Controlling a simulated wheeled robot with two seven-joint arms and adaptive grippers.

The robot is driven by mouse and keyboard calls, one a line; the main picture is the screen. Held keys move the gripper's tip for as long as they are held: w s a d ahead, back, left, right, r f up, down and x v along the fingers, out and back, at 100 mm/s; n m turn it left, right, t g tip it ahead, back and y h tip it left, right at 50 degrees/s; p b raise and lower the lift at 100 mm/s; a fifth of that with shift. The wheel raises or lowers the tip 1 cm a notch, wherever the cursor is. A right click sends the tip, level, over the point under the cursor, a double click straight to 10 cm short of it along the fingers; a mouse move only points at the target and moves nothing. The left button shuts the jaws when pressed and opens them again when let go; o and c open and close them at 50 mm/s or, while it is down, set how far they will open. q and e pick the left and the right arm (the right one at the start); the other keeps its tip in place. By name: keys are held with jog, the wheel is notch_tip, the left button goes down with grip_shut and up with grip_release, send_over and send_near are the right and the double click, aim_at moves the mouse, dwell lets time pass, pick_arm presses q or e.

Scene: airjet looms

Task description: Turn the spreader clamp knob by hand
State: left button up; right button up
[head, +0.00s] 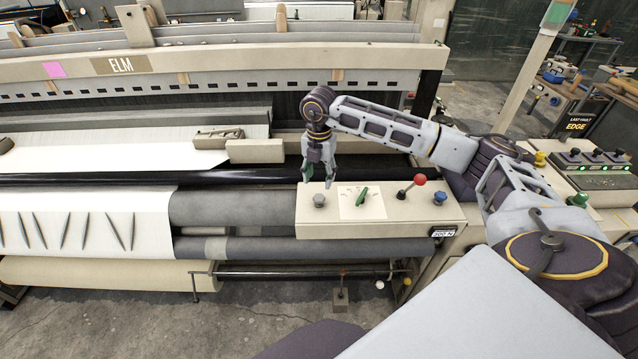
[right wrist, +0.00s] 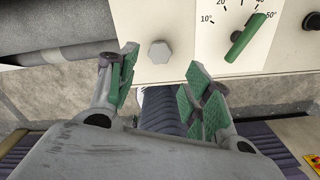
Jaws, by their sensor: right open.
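The cream control panel (head: 410,221) on the loom front carries a grey faceted knob (head: 319,200) at its left end and a green pointer knob (head: 361,196) on a white degree dial. No readable label shows which is the spreader clamp knob. My right gripper (head: 317,184) is open, pointing down just behind the grey knob in the head view. In the right wrist view, the grey knob (right wrist: 159,52) shows between and just beyond the open fingers (right wrist: 161,70), apart from them. The green pointer knob (right wrist: 245,38) is to their right. My left gripper is out of view.
A red-balled lever (head: 420,180) and a blue knob (head: 440,198) stand on the panel's right part. A dark roller (head: 130,178) and white cloth (head: 80,222) lie to the left. Another control console (head: 600,180) stands at right.

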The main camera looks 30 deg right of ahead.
aim_at(319, 197)
jog(key=shift+f, duration=0.15)
jog(key=shift+f+b, duration=2.05)
jog(key=shift+f, duration=1.75)
jog(key=c, duration=0.7)
jog(key=shift+c, duration=0.2)
